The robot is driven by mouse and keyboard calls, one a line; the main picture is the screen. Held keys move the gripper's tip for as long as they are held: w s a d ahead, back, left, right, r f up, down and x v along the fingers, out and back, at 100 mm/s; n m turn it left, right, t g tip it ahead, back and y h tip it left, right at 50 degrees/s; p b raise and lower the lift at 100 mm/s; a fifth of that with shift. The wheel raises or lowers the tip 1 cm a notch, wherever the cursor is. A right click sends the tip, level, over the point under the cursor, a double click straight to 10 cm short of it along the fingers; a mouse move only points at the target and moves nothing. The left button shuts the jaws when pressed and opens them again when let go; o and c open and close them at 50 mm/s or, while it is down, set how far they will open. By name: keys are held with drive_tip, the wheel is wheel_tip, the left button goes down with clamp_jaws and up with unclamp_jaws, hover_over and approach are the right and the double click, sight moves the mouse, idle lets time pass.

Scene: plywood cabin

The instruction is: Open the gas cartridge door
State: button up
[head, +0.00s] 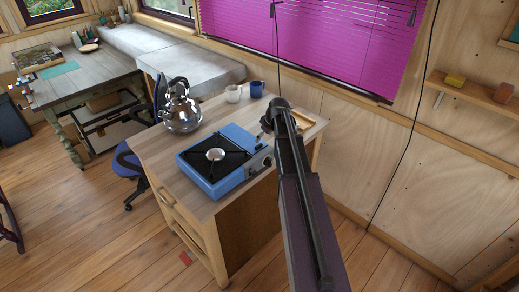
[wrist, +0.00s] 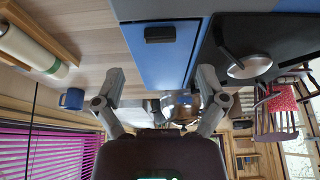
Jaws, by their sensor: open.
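The blue camping stove (head: 207,182) stands on the wooden cabinet, with a black top and a round burner. Its gas cartridge door (wrist: 157,62) is a flat blue panel with a small dark handle (wrist: 160,33); it looks shut in the wrist view. In the head view the door (head: 238,136) is the blue strip at the stove's right rear side. My gripper (wrist: 161,73) is open and empty, its two fingers spread either side of the door in the picture, apart from the handle. In the head view my arm hides most of the gripper.
A steel kettle (head: 181,108) stands left of the stove. A wooden tray (head: 304,119) lies at the cabinet's right end. Bare cabinet top (head: 160,145) shows left of the stove.

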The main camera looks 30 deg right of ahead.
sight(259, 145)
drive_tip(key=shift+b+x, duration=2.65)
drive_tip(key=shift+x, duration=0.5)
drive_tip(key=shift+s, duration=0.1)
clamp_jaws()
